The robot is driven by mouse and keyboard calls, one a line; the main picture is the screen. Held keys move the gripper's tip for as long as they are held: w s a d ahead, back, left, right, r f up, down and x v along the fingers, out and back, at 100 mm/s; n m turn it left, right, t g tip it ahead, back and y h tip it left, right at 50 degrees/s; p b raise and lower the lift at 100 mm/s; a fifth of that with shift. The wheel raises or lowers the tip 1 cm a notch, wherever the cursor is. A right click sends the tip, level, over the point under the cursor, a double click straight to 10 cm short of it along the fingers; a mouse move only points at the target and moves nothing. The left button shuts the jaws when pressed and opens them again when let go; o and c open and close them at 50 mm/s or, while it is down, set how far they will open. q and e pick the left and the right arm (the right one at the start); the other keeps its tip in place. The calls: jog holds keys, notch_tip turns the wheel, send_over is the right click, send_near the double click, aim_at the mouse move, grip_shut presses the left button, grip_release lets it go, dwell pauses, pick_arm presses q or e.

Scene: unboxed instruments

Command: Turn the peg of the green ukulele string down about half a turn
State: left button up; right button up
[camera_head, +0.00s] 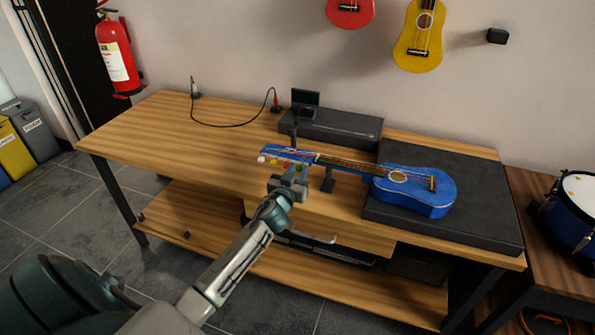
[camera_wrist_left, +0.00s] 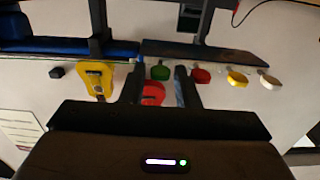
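The blue ukulele (camera_head: 425,194) lies with its body on a dark mat and its neck pointing left. Its headstock has a green peg (camera_head: 299,168), a red peg (camera_head: 287,165), a yellow peg (camera_head: 275,162) and a white peg (camera_head: 262,159). My left gripper (camera_head: 291,181) is at the near edge of the headstock, by the green peg. In the left wrist view, the green peg (camera_wrist_left: 160,72) shows between my two spread fingers (camera_wrist_left: 160,85), with a gap on each side. The red peg (camera_wrist_left: 202,75) is just outside the right finger. My right gripper is out of view.
A neck stand (camera_head: 328,181) holds up the neck. A black case (camera_head: 330,128) with a small screen (camera_head: 305,99) and a cable lie at the back. The wooden bench (camera_head: 170,130) is clear at left. A drum (camera_head: 573,205) stands at right.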

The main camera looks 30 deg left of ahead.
pick_arm(q)
grip_shut()
jog(key=shift+m, duration=0.3)
